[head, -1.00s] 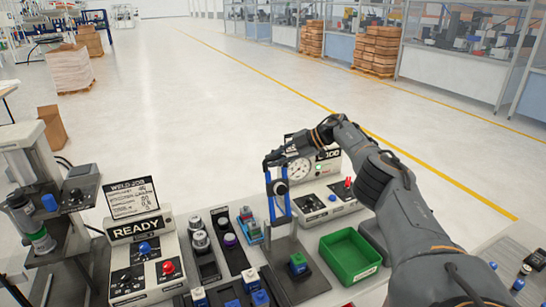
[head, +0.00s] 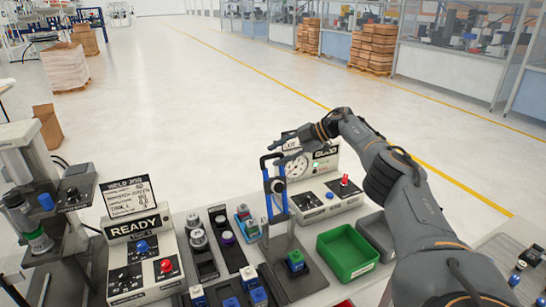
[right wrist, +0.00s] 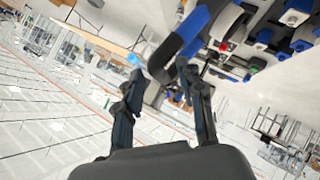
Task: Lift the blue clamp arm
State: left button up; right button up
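The blue clamp arm (head: 269,204) stands upright on a grey fixture on the bench, with a dark round part near its upper end. It also shows in the right wrist view (right wrist: 192,32), close in front of the fingers. My right gripper (head: 287,141) is just above and to the right of the clamp arm's top end in the head view. In the right wrist view its two fingers (right wrist: 158,92) are spread, with nothing held between them. I cannot tell whether a finger touches the clamp arm. My left gripper is out of view.
A green-and-blue block (head: 296,261) sits on the fixture plate. A green bin (head: 347,255) and a grey bin (head: 377,235) are to its right. A gauge box (head: 329,192) stands behind the clamp. The READY panel (head: 140,255) and dark trays (head: 228,240) are to the left.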

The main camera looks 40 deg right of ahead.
jog(key=v, duration=0.9)
jog(key=shift+s+d+r, duration=0.2)
